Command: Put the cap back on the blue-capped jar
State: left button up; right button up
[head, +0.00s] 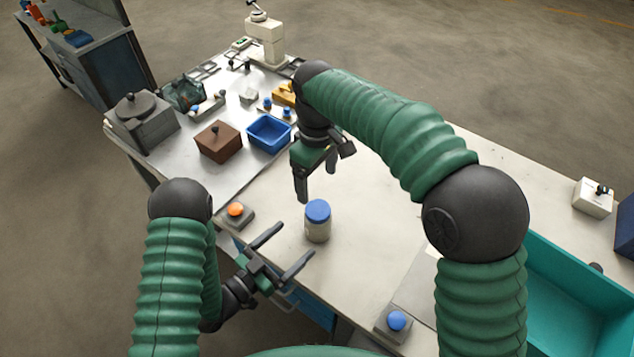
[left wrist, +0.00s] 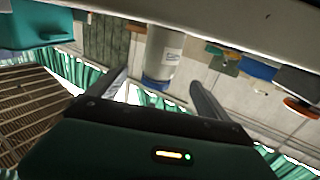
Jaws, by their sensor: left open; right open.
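The jar (head: 317,235) stands upright on the table, a pale jar with its blue cap (head: 318,210) seated on top; I cannot tell how tightly. My left gripper (head: 284,251) is open, low at the table's front edge, its fingers pointing toward the jar but apart from it. In the left wrist view the jar (left wrist: 164,50) shows upside down beyond and between the open fingers (left wrist: 160,90), its blue cap (left wrist: 156,83) at the bottom. My right gripper (head: 317,181) is open and empty, pointing down above and behind the jar.
An orange button (head: 236,209) is left of the jar, and a blue button (head: 396,321) is at the front right. A blue bin (head: 270,133) and a brown box (head: 217,142) stand behind. A teal container (head: 575,300) is at right. The table right of the jar is clear.

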pick_arm(q)
jog(key=b+v, duration=0.1)
jog(key=v, duration=0.7)
jog(key=shift+s+a, duration=0.2)
